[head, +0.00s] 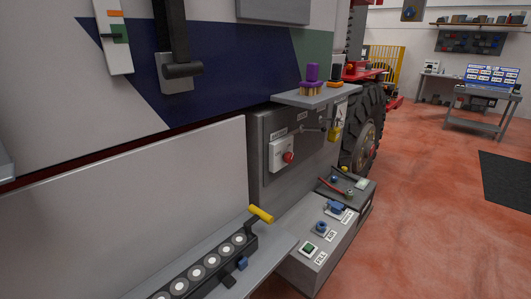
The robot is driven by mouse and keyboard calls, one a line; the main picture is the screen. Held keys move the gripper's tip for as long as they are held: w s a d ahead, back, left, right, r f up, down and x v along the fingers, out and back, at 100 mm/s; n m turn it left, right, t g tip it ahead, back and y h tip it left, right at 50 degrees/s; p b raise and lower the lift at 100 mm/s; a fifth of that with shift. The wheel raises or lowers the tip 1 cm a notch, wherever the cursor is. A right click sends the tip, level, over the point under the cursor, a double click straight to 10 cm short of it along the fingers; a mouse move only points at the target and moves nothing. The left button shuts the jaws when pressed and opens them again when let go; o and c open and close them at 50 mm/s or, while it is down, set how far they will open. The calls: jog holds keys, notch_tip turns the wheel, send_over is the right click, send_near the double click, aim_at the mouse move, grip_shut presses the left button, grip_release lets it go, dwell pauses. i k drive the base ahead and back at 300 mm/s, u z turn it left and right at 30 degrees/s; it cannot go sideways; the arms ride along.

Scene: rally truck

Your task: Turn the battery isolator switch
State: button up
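The battery isolator switch (287,157) is a small red knob on a light grey box. The box (277,154) is fixed to a dark grey panel (262,170) low on the truck's side, in the middle of the head view. A label plate, apparently reading BATTERY, sits above the box. The knob's exact turn position is too small to tell. My gripper is not in view, and nothing is seen touching the switch.
A grey shelf (330,98) with a purple-topped brush (311,80) juts out above the panel. Below stand a grey box with labelled switches (318,250) and a tray with a black row of round discs (205,268). Red floor is open at right.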

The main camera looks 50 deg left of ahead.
aim_at(288, 157)
jog(key=u, duration=1)
jog(key=i, duration=1)
jog(key=u, duration=1.4)
jog(key=i, duration=0.15)
jog(key=u, duration=0.05)
